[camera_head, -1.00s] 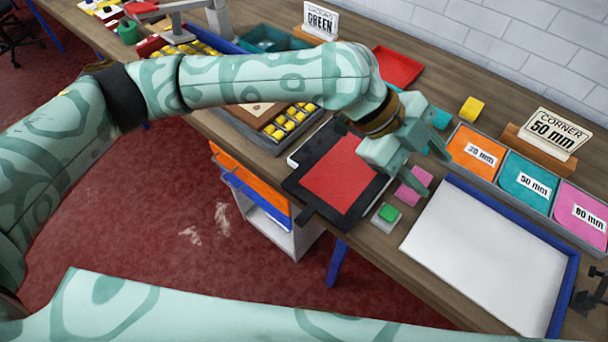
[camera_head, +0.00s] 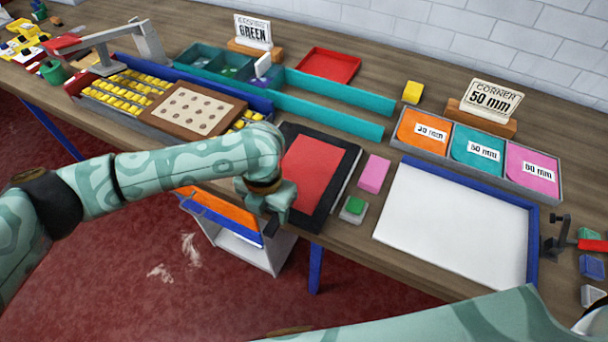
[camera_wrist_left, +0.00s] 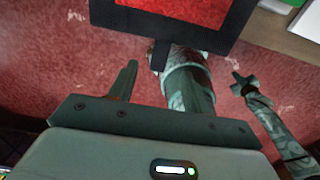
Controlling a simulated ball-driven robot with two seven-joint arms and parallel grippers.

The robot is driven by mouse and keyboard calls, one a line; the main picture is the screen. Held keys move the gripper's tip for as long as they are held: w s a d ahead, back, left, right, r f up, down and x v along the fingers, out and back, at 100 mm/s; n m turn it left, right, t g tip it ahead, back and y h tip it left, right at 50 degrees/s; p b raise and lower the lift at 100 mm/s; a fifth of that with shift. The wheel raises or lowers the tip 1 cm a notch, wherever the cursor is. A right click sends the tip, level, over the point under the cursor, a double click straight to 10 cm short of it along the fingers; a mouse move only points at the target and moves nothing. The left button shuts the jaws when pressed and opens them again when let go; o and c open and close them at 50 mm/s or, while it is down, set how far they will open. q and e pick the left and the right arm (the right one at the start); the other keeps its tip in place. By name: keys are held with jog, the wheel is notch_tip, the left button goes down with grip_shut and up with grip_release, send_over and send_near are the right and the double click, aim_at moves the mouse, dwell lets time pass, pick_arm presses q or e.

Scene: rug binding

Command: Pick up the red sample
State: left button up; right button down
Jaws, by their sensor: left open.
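The red sample (camera_head: 311,167) is a flat red panel lying in a black frame (camera_head: 342,183) on the table's front edge. In the left wrist view the red panel (camera_wrist_left: 188,8) shows at the top, cut off, with the black frame (camera_wrist_left: 205,38) around it. A short black tab (camera_wrist_left: 159,56) sticks out from the frame toward my left gripper. My left gripper (camera_head: 268,222) is at the frame's front left corner, open. In the left wrist view its fingers (camera_wrist_left: 160,78) stand apart with the tab's end between them in the picture; contact cannot be told. A small green-patterned arm at right there may be my right one.
A pink block (camera_head: 374,174) and a green-topped block (camera_head: 354,208) lie right of the frame. A white board (camera_head: 450,225) with a blue rim is farther right. Teal strips (camera_head: 335,115) lie behind, and a brown perforated board (camera_head: 195,110) sits to the left.

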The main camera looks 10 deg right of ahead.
aim_at(273, 223)
pick_arm(q)
notch_tip(273, 223, down, 6)
jog(key=shift+w+r+b, duration=0.1)
jog(key=shift+b, duration=0.65)
jog(key=shift+r, duration=0.1)
grip_shut()
